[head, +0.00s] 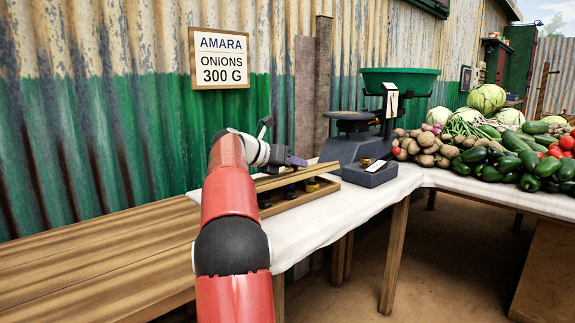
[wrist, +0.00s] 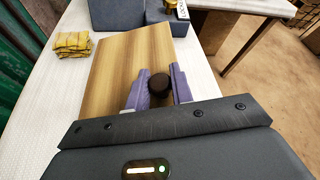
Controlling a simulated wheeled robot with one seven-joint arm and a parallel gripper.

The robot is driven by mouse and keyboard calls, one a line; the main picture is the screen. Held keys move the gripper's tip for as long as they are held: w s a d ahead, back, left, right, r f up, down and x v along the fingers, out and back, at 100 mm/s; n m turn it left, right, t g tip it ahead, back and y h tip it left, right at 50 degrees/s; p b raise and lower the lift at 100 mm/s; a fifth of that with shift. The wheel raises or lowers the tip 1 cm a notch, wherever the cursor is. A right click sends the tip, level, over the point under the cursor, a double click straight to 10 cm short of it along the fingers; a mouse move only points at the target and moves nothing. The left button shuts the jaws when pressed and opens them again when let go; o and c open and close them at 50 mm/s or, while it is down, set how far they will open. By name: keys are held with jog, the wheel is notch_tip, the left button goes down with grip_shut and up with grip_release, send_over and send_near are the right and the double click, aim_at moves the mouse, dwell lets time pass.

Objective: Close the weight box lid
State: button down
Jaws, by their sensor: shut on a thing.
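The weight box (head: 305,201) is a low wooden tray on the white-clothed table, with several dark and brass weights (head: 312,185) showing in it. Its wooden lid (head: 290,179) is tilted above the box, with a gap between them at the front. The lid fills the middle of the wrist view (wrist: 113,75). My gripper (head: 297,161) is over the lid, and its purple fingers (wrist: 160,84) are shut on a dark round knob (wrist: 159,86) on the lid. My arm hides the left part of the box.
A scale (head: 350,150) with a green pan (head: 400,80) stands right of the box. A yellow folded cloth (wrist: 73,45) lies beside the lid in the wrist view. Vegetables (head: 490,150) are heaped at the right. The corrugated wall (head: 100,140) runs close behind.

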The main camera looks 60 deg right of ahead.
aim_at(298, 178)
jog(key=shift+s+a+f+m+t+b, duration=0.15)
jog(key=shift+s+f+m+b, duration=0.1)
jog(key=shift+f+b, duration=0.3)
jog(key=shift+s+a+f+m+t+b, duration=0.15)
jog(key=shift+s+f+m+b, duration=0.1)
jog(key=shift+f+b, duration=0.3)
jog(key=f+b, duration=0.1)
jog(key=s+m+t+b, duration=0.1)
jog(key=b, duration=0.1)
jog(key=shift+f, duration=0.45)
jog(key=c, duration=1.3)
grip_release()
jog(key=shift+a, duration=0.1)
jog(key=shift+w+a+r, duration=0.15)
jog(key=shift+a+r, duration=0.15)
jog(key=v, duration=0.7)
jog(key=shift+a+f+p, duration=0.1)
jog(key=shift+f+p, duration=0.1)
jog(key=shift+p, duration=0.2)
